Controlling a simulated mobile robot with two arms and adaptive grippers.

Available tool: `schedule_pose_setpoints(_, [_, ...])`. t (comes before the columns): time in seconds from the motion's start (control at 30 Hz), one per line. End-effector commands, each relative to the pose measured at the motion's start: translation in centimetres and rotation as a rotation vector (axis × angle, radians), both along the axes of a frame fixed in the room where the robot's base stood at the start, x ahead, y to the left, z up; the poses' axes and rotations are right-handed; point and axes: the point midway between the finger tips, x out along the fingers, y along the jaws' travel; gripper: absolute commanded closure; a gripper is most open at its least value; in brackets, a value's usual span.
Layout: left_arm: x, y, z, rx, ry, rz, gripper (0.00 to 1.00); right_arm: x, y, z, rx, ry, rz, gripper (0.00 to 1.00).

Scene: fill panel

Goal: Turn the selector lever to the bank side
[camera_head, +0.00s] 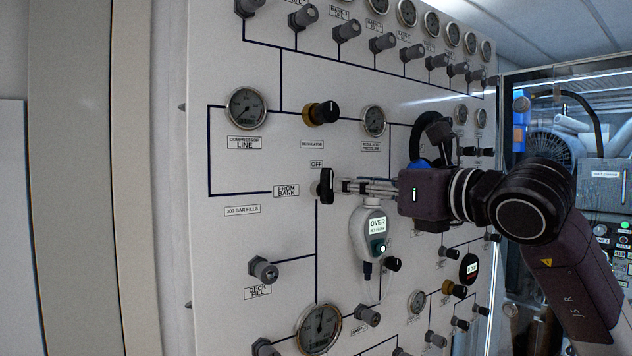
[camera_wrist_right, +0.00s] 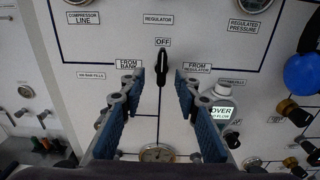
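The black selector lever (camera_head: 326,186) stands upright on the white panel, below the OFF label (camera_head: 317,164). The FROM BANK label (camera_head: 286,190) is on its left. In the right wrist view the lever (camera_wrist_right: 162,66) points up to OFF, with the FROM REGULATOR label (camera_wrist_right: 198,67) on its right. My right gripper (camera_head: 346,186) is just in front of the lever, reaching in from the right. In the right wrist view its two blue-padded fingers (camera_wrist_right: 160,80) are spread, one on each side of the lever, with gaps between. My left gripper is not in view.
A white handheld meter reading OVER (camera_head: 370,230) hangs just below my right gripper. The regulator knob (camera_head: 322,112) and gauges (camera_head: 246,107) are above. A deck fill knob (camera_head: 262,268) is lower left. A blue round object (camera_wrist_right: 302,72) is at the right.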

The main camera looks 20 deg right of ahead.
Motion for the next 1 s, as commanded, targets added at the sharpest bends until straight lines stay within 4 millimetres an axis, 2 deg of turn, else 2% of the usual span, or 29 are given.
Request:
schedule_pose_setpoints(0.13, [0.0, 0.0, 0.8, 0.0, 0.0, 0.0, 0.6, 0.9, 0.2, 0.6, -0.007, -0.008, -0.011, 0.7])
schedule_pose_setpoints(0.4, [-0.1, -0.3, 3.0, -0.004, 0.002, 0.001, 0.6, 5.0, 1.8, 0.6, -0.007, -0.006, -0.009, 0.7])
schedule_pose_setpoints(0.53, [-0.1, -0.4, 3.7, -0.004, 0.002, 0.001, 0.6, 6.4, 2.2, 0.5, -0.005, -0.006, -0.008, 0.7])
schedule_pose_setpoints(0.9, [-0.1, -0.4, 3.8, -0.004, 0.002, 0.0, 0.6, 7.1, 2.5, 0.2, -0.006, -0.007, -0.008, 0.7])
schedule_pose_setpoints(1.0, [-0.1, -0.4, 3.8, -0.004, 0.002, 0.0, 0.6, 7.1, 2.5, 0.2, -0.006, -0.007, -0.008, 0.8])
